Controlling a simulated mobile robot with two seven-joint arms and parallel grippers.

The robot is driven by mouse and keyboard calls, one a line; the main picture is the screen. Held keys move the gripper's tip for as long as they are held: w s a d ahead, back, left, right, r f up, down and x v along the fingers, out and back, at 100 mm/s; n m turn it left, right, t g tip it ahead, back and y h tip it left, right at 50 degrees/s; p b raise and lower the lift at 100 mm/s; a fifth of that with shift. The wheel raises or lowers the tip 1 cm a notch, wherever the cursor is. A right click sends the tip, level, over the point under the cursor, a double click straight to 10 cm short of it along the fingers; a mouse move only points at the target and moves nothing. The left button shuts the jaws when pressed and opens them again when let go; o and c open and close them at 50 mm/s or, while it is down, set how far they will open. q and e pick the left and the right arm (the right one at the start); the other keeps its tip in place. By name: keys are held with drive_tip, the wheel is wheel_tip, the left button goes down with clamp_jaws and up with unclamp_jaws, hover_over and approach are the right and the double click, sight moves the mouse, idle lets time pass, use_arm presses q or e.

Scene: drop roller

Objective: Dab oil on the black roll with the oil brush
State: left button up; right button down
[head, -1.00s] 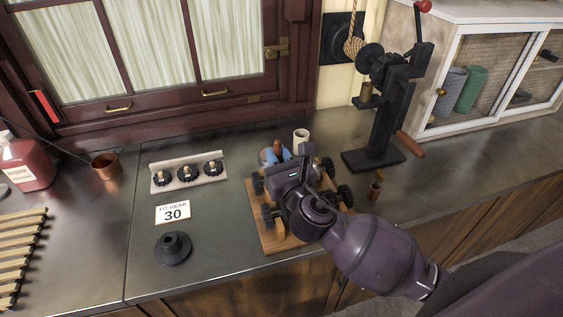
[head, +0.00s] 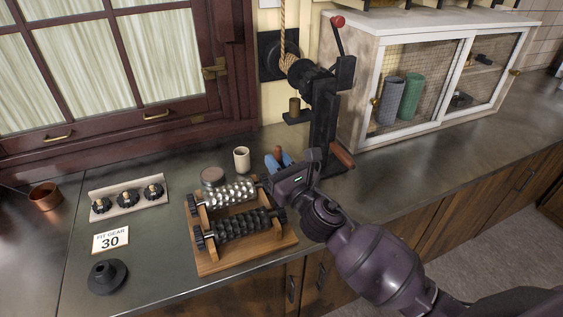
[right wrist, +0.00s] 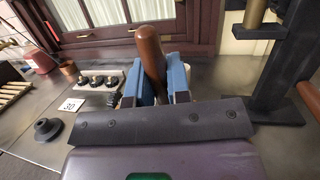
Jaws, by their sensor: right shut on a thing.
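The black roll (head: 243,225) lies across the front of a wooden stand (head: 245,258), with a studded silver roll (head: 228,195) behind it. My right gripper (head: 281,160) is at the right rear of the stand, beside the rolls and not over the black one. In the right wrist view its blue fingers (right wrist: 155,85) are shut on a brown rounded handle (right wrist: 150,55), which looks like the oil brush's. The handle stands nearly upright between them. The brush's bristles are hidden. My left gripper is not in view.
A black crank press (head: 325,120) stands behind my right gripper. A white cup (head: 241,159) and a round tin (head: 213,177) stand behind the rolls.

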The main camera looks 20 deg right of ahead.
drive_tip(key=shift+s+r+y, duration=0.1)
drive_tip(key=shift+s+y, duration=0.15)
drive_tip(key=shift+y, duration=0.25)
drive_tip(key=shift+a+n, duration=0.15)
drive_tip(key=shift+n, duration=0.15)
drive_tip(key=shift+a+f+y+b, duration=0.2)
drive_tip(key=shift+f+y+b, duration=0.1)
drive_tip(key=shift+f, duration=0.25)
use_arm(q)
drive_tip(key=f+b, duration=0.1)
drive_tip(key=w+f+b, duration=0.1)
drive_tip(key=b, duration=0.1)
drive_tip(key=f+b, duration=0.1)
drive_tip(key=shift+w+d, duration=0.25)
use_arm(e)
wheel_tip(320, 180, down, 5)
drive_tip(key=shift+f, duration=0.1)
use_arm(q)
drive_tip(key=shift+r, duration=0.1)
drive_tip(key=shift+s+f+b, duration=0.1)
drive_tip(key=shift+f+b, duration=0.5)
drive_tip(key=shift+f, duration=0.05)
use_arm(e)
drive_tip(key=shift+f, duration=0.4)
